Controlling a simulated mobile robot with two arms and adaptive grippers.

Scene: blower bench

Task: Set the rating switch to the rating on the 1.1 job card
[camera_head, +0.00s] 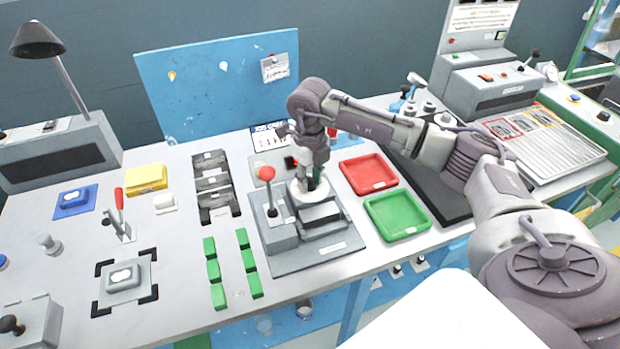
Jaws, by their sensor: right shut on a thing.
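My right gripper (312,180) points down over a grey fixture (325,250) at the middle of the bench. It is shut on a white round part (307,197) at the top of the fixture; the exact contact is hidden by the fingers. I cannot make out a rating switch or its setting. A small paper card (274,68) is pinned to the blue board, and a printed card (266,138) stands behind the fixture. Their print is too small to read, so I cannot tell which is the 1.1 job card. My left gripper is not in view.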

